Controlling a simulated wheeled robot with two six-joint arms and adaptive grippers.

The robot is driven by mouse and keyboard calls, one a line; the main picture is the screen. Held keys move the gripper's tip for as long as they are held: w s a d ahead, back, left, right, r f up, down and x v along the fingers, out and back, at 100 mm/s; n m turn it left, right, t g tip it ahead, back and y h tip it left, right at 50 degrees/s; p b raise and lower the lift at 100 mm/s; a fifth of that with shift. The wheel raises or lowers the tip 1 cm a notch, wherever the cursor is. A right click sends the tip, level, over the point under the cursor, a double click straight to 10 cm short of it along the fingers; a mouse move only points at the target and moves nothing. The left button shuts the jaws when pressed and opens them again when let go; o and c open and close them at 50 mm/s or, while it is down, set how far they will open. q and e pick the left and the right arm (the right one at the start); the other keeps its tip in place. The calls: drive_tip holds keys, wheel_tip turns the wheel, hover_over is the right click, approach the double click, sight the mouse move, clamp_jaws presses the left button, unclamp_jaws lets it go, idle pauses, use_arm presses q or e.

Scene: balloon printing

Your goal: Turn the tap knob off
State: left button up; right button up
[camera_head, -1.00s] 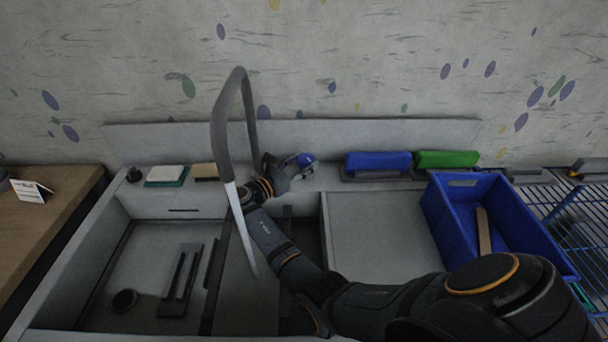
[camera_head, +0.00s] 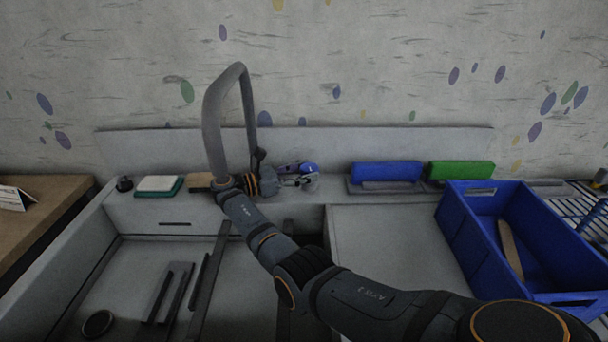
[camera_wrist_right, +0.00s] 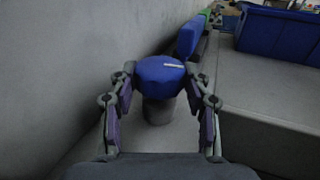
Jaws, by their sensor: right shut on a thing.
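The tap is a tall grey bent spout (camera_head: 213,125) behind the sink, its outlet end partly behind my right arm. No water stream shows below it. The blue tap knob (camera_head: 310,168) is on the back ledge to the right of the spout. In the right wrist view the knob (camera_wrist_right: 161,72) has a white bar mark on top and stands on a grey stem. My right gripper (camera_head: 298,178) is shut on the knob; in the right wrist view its two fingers (camera_wrist_right: 160,98) are on either side of it. My left gripper is not in view.
A blue block (camera_head: 386,173) and a green block (camera_head: 461,173) are on the ledge to the right. A blue crate (camera_head: 470,235) stands at the right. A white and green sponge (camera_head: 158,185) lies on the left ledge. A wall rises close behind the ledge.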

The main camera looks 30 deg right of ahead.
sight(304, 168)
drive_tip(key=o, duration=1.2)
drive_tip(key=shift+c, duration=0.2)
wheel_tip(304, 168, up, 10)
